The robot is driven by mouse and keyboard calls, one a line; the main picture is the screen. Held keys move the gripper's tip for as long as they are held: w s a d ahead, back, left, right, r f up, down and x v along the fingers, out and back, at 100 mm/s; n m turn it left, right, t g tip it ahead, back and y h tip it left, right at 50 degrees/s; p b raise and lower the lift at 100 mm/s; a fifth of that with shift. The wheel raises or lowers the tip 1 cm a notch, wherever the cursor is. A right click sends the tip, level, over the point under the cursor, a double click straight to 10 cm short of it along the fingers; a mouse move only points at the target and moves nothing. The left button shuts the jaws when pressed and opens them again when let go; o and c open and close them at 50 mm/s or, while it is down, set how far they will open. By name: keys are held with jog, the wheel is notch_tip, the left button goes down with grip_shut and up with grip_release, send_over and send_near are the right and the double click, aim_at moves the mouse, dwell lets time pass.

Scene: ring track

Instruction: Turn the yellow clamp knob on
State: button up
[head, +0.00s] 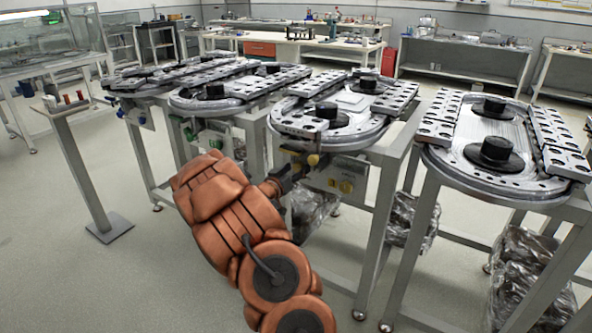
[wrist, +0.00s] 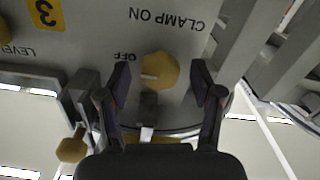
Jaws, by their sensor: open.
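The yellow clamp knob (wrist: 160,70) shows in the wrist view on a grey panel with upside-down lettering "CLAMP ON" and "OFF". It has a pale line across its face. My gripper (wrist: 160,78) is open, with one dark finger on each side of the knob and a gap on both sides. I cannot tell whether the fingertips reach past the knob's face. In the head view my gripper (head: 283,180) is at the panel under the third track from the left. Yellow knobs show near it, but I cannot tell which is the clamp knob.
Another yellow knob (wrist: 72,149) sticks out at lower left in the wrist view, beside a grey bracket. A yellow "3" plate (wrist: 46,13) is above it. In the head view, ring tracks (head: 497,150) stand on metal legs. Open floor lies at left.

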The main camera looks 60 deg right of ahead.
jog(key=shift+d, duration=0.2)
jog(key=shift+c, duration=0.3)
jog(key=c, duration=1.1)
